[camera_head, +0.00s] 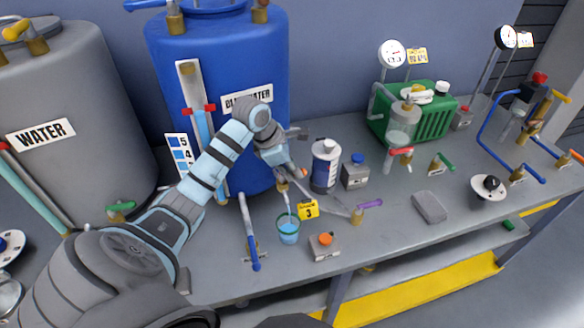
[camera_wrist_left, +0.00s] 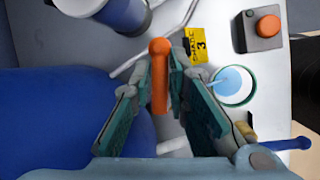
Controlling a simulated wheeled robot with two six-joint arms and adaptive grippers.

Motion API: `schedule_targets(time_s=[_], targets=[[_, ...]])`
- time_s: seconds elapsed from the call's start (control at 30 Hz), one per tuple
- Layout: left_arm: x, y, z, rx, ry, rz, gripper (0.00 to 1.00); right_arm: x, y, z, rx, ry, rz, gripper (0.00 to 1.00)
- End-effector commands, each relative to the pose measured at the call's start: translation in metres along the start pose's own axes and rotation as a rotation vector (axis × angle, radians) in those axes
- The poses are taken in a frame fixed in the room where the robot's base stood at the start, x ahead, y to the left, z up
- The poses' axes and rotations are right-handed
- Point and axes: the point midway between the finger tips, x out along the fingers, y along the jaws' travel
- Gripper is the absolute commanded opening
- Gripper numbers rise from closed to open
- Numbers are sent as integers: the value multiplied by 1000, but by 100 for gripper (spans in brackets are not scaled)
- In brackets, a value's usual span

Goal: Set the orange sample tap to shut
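The orange sample tap handle (camera_wrist_left: 159,75) lies between the two fingers of my left gripper (camera_wrist_left: 165,80) in the left wrist view. The fingertips are close on both sides of it; I cannot tell whether they press on it. In the head view my left gripper (camera_head: 292,172) is at the tap, at the front of the blue tank, and an orange bit (camera_head: 304,173) shows beside it. A pale stream (camera_head: 287,201) runs down below the tap into a clear cup with light blue liquid (camera_head: 288,234). My right gripper is not in view.
A white-and-blue canister (camera_head: 325,165) stands behind.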

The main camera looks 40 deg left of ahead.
Motion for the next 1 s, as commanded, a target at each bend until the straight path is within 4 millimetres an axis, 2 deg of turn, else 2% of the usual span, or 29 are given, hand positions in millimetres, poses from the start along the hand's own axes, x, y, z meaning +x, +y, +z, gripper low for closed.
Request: schedule_targets(time_s=[0.1,0.3,0.5,0.53,0.63,1.0], targets=[[0,0,0,-18,4,8,0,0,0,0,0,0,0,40],[1,5,0,-172,36,73,0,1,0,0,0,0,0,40],[1,5,0,-174,36,73,0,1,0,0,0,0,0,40],[1,5,0,-174,36,73,19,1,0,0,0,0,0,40],[1,5,0,-173,36,73,35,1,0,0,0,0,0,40],[-5,5,1,-172,35,73,36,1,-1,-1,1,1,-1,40]])
